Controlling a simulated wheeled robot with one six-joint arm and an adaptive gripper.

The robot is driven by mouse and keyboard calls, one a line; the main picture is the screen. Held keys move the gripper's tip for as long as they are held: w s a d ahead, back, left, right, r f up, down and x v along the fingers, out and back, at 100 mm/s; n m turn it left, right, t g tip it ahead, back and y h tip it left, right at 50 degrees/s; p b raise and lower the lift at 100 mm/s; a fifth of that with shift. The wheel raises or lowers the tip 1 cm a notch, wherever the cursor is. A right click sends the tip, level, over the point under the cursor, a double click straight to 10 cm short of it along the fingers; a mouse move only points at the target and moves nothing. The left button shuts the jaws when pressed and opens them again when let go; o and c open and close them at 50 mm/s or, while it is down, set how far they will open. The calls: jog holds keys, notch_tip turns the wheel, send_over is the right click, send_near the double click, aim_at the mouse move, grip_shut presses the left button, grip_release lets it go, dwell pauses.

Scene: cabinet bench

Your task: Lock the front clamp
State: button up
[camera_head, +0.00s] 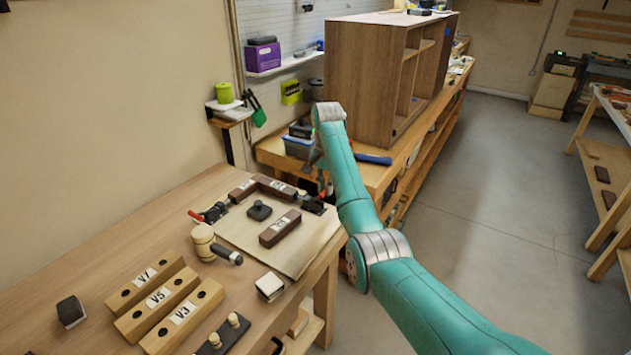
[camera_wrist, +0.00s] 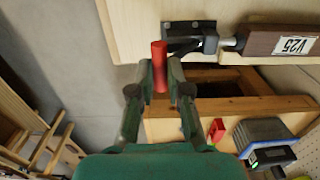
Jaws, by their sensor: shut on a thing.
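My gripper (camera_wrist: 160,78) is shut on the red handle (camera_wrist: 159,58) of a toggle clamp (camera_wrist: 190,40) in the wrist view. The clamp is dark metal, fixed near the board's edge, and its plunger points at the end of the brown V25 block (camera_wrist: 280,43). Plunger and block look touching or nearly so. In the head view this clamp (camera_head: 314,206) is at the board's right corner, and my arm partly hides the gripper. A second clamp (camera_head: 213,213) with a red handle is at the board's left. I cannot tell from its look which one is called front.
The board (camera_head: 285,255) also holds a loose brown block (camera_head: 280,228) and a dark knobbed piece (camera_head: 260,210). A mallet (camera_head: 205,240), several V-labelled blocks (camera_head: 158,298) and a white-topped block (camera_head: 269,286) stand nearby. A cabinet (camera_head: 365,80) stands behind.

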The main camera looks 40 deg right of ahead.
jog(key=shift+s+d+f, duration=0.1)
jog(key=shift+s+f, duration=0.25)
jog(key=shift+f, duration=0.2)
jog(key=shift+s+d+f, duration=0.15)
jog(key=shift+s+f, duration=0.3)
jog(key=shift+f, duration=0.25)
jog(key=shift+s+f, duration=0.1)
jog(key=shift+f, duration=0.1)
jog(key=o, duration=0.7)
jog(key=shift+d, duration=0.1)
